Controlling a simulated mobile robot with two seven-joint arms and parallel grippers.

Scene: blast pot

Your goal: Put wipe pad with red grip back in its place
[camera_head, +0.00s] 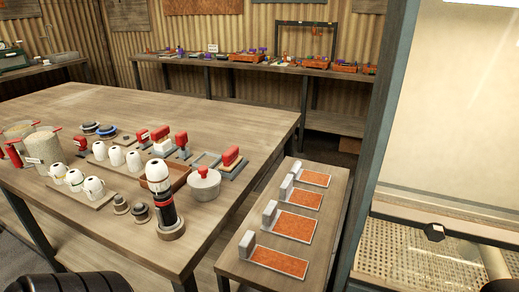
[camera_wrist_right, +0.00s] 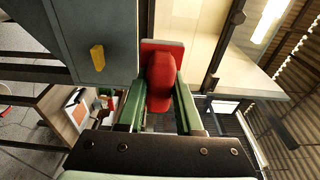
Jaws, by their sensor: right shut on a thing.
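In the right wrist view my right gripper (camera_wrist_right: 160,98) has its green fingers shut on the red grip (camera_wrist_right: 161,75) of a pad. The pad's flat end, with a red rim and a pale grey face, shows beyond the fingers. The gripper holds it up in the air beside a dark grey panel. In the head view neither gripper shows. On the big table, an empty grey rectangular frame (camera_head: 206,160) lies between a red-topped block (camera_head: 231,157) and other red-gripped tools (camera_head: 160,138). I cannot tell which of these are wipe pads.
The big table (camera_head: 235,112) also holds pale cups, a lidded pot (camera_head: 204,183) and a black-and-red stand (camera_head: 167,212). A low side bench (camera_head: 327,232) carries several orange-faced trays. A cabinet with a perforated floor (camera_head: 420,262) stands at the right. The table's far part is clear.

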